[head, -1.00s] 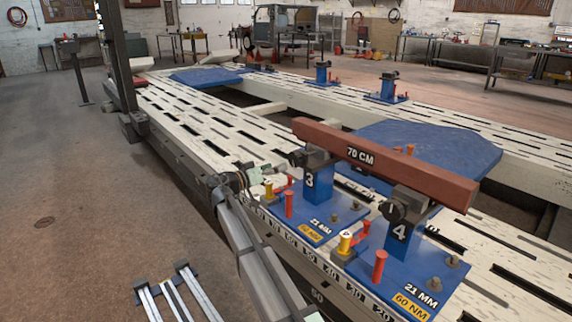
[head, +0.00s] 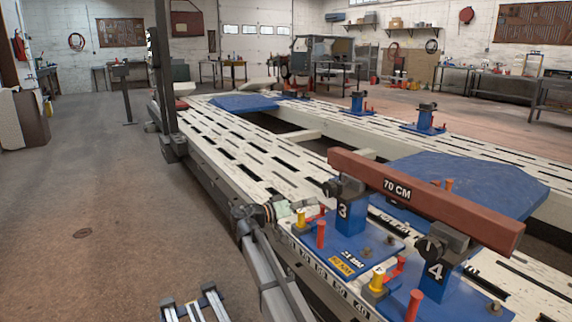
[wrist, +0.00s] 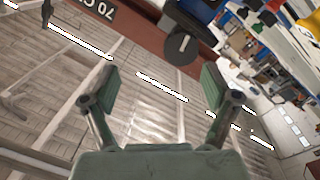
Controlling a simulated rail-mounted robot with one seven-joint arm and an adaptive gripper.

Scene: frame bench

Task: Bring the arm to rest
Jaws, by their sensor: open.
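My gripper (wrist: 157,88) is open and empty in the wrist view, its two green-padded fingers spread wide. In the head view, my arm stands at the near edge of the long slotted bench (head: 222,147), left of blue stand 3 (head: 343,212). Its small end (head: 282,208) shows beside the yellow-capped post, too small to make out the fingers. The brown beam marked 70 CM (head: 455,213) lies across stands 3 and 4 (head: 435,270). In the wrist view the beam (wrist: 140,22) crosses the top, upside down, beyond the fingers.
Red pins (head: 320,234) and yellow-capped posts (head: 377,279) rise from the blue bases near my arm. A blue sheet (head: 465,182) lies behind the beam. A dark upright post (head: 165,80) stands at the bench's left. The floor at left (head: 90,200) is mostly clear.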

